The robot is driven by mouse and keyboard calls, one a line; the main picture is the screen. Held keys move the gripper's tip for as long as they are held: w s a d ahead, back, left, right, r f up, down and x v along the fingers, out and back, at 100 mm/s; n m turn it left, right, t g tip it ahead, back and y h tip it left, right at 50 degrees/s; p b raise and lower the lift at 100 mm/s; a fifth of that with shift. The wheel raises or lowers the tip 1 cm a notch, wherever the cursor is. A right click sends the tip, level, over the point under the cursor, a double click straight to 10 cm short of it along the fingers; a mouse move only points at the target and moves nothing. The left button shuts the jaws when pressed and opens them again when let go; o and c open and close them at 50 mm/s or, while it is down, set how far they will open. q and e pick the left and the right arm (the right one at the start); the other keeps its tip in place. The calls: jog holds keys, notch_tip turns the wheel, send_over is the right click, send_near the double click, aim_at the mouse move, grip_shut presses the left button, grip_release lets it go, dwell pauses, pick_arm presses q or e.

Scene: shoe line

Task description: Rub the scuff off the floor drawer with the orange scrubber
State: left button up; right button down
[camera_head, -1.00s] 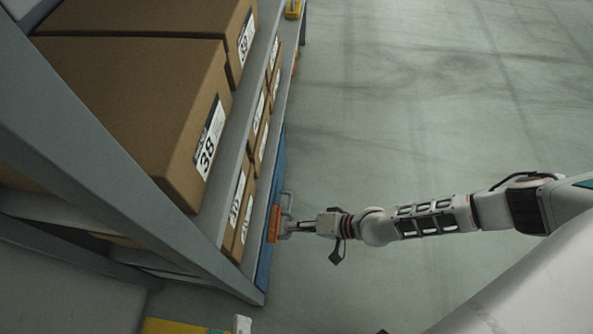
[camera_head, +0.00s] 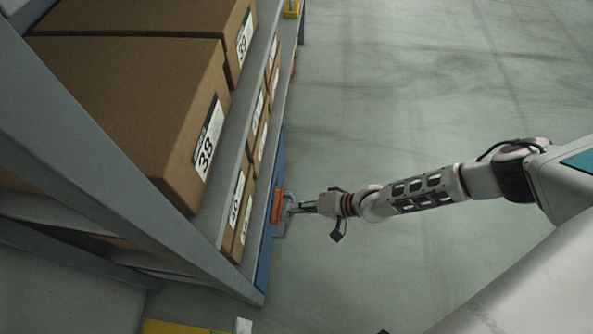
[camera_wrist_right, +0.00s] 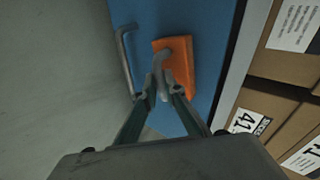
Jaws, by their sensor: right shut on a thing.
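The orange scrubber (camera_head: 276,205) is against the front of the blue floor drawer (camera_head: 264,268) at the bottom of the rack. My right gripper (camera_head: 292,209) is shut on the scrubber's grey grip. In the right wrist view, the scrubber (camera_wrist_right: 181,66) lies with its pad side toward the blue drawer front (camera_wrist_right: 213,20), and the fingers (camera_wrist_right: 163,90) close around the grip. The drawer's grey bar handle (camera_wrist_right: 124,55) stands just left of the scrubber there. I see no scuff; the pad may cover it. My left gripper is not in view.
Brown shoe boxes (camera_head: 120,100) fill the grey rack shelves above the drawer. A grey rack post (camera_head: 110,170) runs diagonally at the left. A yellow item (camera_head: 292,8) sits at the far shelf end. The floor (camera_head: 430,90) to the right is open.

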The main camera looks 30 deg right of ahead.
jog(key=w+d, duration=0.6)
jog(key=w, duration=0.4)
jog(key=shift+d+r, duration=0.2)
jog(key=shift+d, duration=0.05)
dwell(1.0)
